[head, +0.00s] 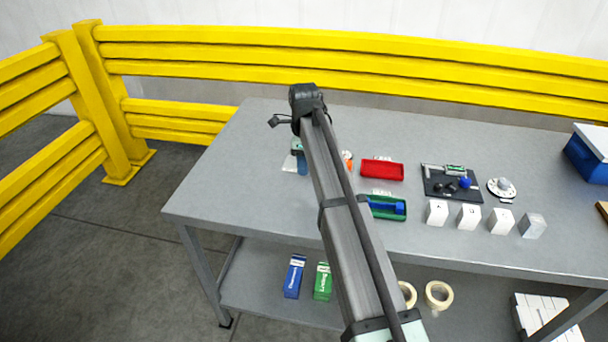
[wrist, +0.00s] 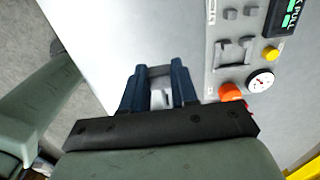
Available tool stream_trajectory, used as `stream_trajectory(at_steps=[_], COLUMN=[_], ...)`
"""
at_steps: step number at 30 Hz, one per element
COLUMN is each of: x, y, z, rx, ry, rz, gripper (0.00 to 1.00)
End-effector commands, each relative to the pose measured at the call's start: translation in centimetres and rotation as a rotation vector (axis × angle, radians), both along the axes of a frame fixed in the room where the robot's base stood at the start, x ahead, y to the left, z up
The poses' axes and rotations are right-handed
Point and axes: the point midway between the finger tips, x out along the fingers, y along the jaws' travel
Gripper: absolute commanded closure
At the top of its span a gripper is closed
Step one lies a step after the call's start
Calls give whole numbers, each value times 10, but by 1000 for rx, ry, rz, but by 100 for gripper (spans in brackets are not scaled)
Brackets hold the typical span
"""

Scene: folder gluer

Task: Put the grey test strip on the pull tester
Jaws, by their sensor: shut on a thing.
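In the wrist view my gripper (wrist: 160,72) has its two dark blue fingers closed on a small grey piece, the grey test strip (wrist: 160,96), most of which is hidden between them. The pull tester (wrist: 212,65) is a light grey panel to the right of the fingers, apart from them. It has a lit green display (wrist: 291,18), a yellow button (wrist: 271,54), a round gauge (wrist: 261,81), an orange knob (wrist: 231,92) and small grey clamp-like parts. In the head view my arm hides most of the tester; only an orange bit (head: 347,156) shows beside it.
On the grey table (head: 230,170) are a red tray (head: 382,170), a green tray (head: 388,207) holding something blue, a dark board (head: 440,190) with small parts, and several white blocks (head: 437,212). The table's left end is clear. A yellow guard rail (head: 300,50) runs behind.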

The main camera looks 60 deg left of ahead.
Motion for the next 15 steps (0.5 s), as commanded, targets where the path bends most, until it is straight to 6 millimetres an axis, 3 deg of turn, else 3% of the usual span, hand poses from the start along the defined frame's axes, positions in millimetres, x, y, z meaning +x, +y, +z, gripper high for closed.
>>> stream_trajectory(at_steps=[8, 15], x=[6, 25], y=[17, 73], z=[19, 10], rx=[-1, -1], ry=[1, 0], rz=[0, 0], gripper=[100, 100])
